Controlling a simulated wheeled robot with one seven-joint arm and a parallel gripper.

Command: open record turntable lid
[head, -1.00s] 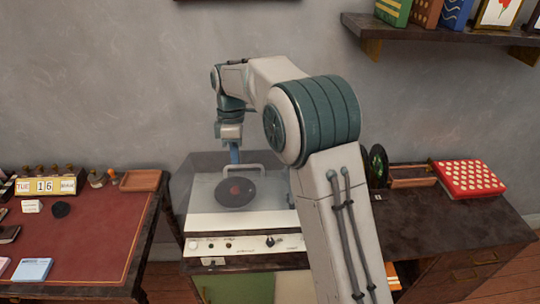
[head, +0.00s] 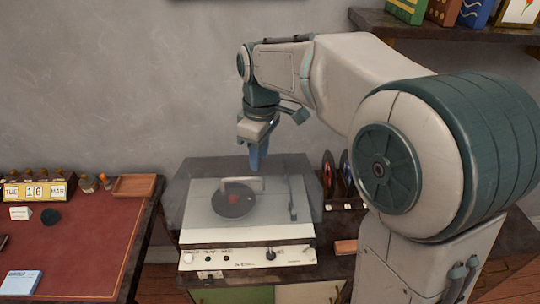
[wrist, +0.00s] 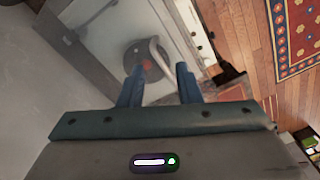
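The record turntable (head: 246,259) stands on a dark cabinet, its cream front panel with knobs facing me. Its clear lid (head: 200,200) is down over the deck, and a dark record (head: 233,201) with a red centre shows through it. A pale handle (head: 241,184) sits on the lid. My gripper (head: 257,158) is above the back of the lid, just right of the handle, pointing down. In the wrist view my gripper (wrist: 160,70) has its two blue fingers spread and empty, with the handle (wrist: 162,55) beyond the fingertips.
A red-topped desk (head: 75,240) with a calendar (head: 35,191) and a wooden tray (head: 138,186) is at left. Records stand upright in a rack (head: 345,203) right of the turntable. A shelf (head: 390,22) with books hangs at upper right. The wall is close behind.

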